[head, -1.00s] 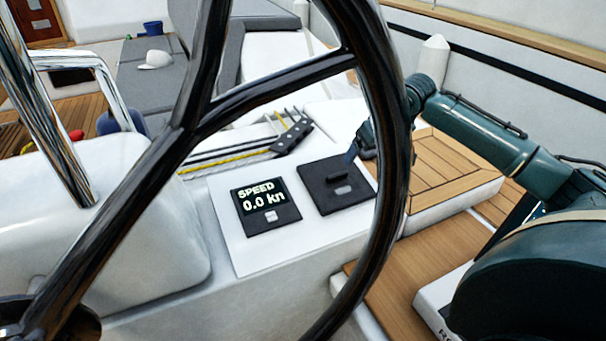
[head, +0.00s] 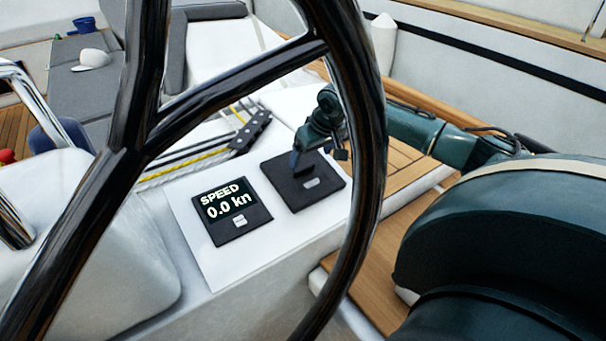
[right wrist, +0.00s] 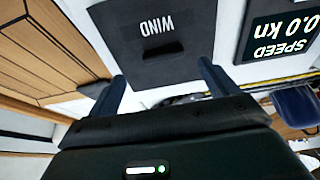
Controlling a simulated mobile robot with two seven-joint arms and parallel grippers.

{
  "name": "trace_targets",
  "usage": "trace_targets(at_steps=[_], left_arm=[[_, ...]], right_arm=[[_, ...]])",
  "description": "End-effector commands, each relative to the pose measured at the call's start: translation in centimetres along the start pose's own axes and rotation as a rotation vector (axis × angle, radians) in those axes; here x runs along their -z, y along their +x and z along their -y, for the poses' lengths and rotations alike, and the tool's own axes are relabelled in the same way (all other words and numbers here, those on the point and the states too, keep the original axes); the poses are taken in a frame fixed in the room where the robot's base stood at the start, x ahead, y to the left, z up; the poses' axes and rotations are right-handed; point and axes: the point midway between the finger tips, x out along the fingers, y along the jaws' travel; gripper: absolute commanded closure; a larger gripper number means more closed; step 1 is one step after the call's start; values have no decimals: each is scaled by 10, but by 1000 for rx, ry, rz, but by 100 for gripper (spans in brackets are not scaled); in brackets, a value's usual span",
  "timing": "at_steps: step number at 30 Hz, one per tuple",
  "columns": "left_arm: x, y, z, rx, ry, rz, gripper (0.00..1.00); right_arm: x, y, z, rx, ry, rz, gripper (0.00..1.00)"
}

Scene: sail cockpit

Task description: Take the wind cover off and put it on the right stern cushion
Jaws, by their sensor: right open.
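The wind cover (head: 315,188) is a dark, flat square on the white console, right of the speed display (head: 231,211). In the right wrist view the cover (right wrist: 155,42) shows the word WIND upside down and a small raised grip. My left gripper is not in view. I cannot tell which cushion is the right stern one.
The black steering wheel (head: 366,150) stands in front of the console. A rope clutch (head: 250,132) with lines lies behind the display. Grey cushions (head: 70,95) with a white cap (head: 91,60) are at upper left. Wooden decking (head: 375,300) lies at right.

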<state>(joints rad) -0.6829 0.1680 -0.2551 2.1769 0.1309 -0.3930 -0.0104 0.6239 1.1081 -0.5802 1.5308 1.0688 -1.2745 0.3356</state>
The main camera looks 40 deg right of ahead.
Motion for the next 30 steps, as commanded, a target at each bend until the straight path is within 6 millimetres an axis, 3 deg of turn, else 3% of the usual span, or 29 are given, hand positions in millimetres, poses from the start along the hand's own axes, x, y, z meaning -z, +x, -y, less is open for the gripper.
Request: trace_targets(at_steps=[12,21,30], left_arm=[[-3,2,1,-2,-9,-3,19],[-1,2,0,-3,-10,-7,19],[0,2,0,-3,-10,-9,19]], right_arm=[[4,49,5,0,1,1,15],[5,54,5,-1,0,-1,15],[4,54,5,-1,0,0,38]])
